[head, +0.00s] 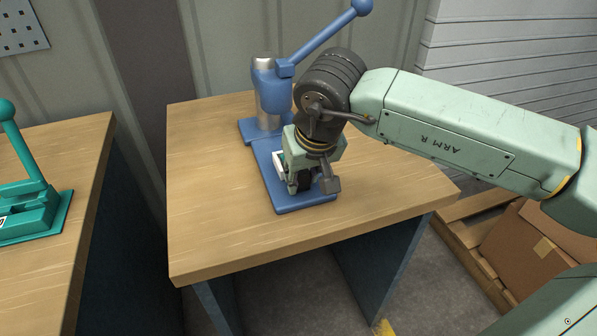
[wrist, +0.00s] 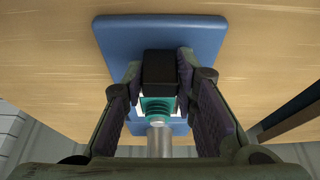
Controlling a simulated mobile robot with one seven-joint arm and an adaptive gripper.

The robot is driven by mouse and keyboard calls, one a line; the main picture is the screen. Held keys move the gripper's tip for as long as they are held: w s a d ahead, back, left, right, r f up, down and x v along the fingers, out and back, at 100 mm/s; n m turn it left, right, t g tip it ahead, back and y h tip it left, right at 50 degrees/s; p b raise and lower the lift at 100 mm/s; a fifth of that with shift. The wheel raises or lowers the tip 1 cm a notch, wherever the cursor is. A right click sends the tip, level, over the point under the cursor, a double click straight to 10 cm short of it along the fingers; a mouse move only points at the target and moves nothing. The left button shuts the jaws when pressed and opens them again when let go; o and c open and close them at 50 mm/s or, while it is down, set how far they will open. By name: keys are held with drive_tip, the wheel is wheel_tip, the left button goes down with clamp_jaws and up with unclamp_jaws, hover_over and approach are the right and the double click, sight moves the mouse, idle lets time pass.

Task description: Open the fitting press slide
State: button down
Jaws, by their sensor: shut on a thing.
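The blue fitting press (head: 270,95) stands on the wooden table, with its lever raised to the upper right. Its flat base (head: 283,202) extends toward the front. My gripper (head: 306,183) points down over the front of this base, and my arm hides much of the slide. In the wrist view, my gripper (wrist: 159,75) has its pads against both sides of a black block (wrist: 160,68), which looks like the slide's handle. Just behind the block, a teal ribbed part (wrist: 156,106) sits by the silver ram (wrist: 159,140). A white part (head: 278,160) shows beside my gripper.
The wooden tabletop (head: 215,215) is clear around the press. A second table at the left carries a teal press (head: 35,210). Cardboard boxes (head: 535,250) on a pallet stand on the floor at the right. A wall is close behind the table.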

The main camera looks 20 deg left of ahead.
drive_tip(key=c, duration=1.3)
unclamp_jaws()
drive_tip(key=shift+w, duration=0.1)
drive_tip(key=shift+r, duration=0.1)
drive_tip(key=v, duration=1.1)
drive_tip(key=shift+s+d+r, duration=0.15)
drive_tip(key=shift+s+r, duration=0.1)
drive_tip(key=shift+r, duration=0.1)
